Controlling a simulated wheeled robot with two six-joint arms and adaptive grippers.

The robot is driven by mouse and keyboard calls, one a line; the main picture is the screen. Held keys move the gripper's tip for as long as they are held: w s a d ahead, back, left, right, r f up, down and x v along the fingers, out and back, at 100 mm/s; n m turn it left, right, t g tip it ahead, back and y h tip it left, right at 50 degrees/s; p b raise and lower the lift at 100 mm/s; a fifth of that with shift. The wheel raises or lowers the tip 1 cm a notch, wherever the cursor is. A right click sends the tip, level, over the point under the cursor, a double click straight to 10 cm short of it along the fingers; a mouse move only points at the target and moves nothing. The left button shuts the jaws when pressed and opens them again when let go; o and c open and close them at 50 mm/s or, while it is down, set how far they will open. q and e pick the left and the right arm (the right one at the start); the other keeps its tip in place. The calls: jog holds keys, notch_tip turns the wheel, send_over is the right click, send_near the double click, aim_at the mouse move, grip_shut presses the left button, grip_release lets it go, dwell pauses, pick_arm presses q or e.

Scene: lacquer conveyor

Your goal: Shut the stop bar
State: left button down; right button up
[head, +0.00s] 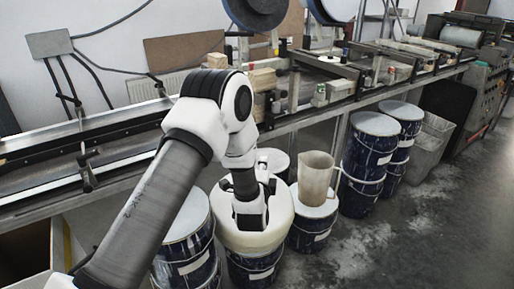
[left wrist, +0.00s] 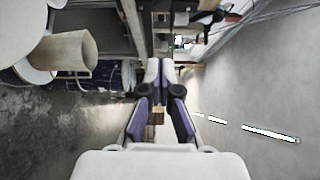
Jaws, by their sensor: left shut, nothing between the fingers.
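A thin metal bar (head: 82,150) with a dark knob at its near end lies across the left part of the conveyor; it looks like the stop bar, but I cannot be sure. My left gripper (head: 250,216) hangs in front of the conveyor, low over a white-topped drum, well to the right of that bar and apart from it. In the left wrist view its purple-sided fingers (left wrist: 158,78) are shut with nothing held. My left arm hides part of the conveyor's middle. My right gripper is not in view.
A beige pitcher (head: 315,177) stands on a drum right of my gripper; it also shows in the left wrist view (left wrist: 65,52). Blue drums (head: 368,160) line the conveyor's front. Wooden blocks (head: 263,80) sit behind my arm. The floor (head: 400,240) at right is clear.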

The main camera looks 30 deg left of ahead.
pick_arm(q)
jog(key=w+a+p, duration=0.1)
jog(key=w+a, duration=0.5)
jog(key=shift+w+a, duration=0.35)
jog(key=shift+w, duration=0.05)
jog(key=shift+r, duration=0.1)
jog(key=a, duration=0.1)
jog(key=w+a, duration=0.1)
jog(key=shift+a, duration=0.4)
jog(key=shift+r, duration=0.3)
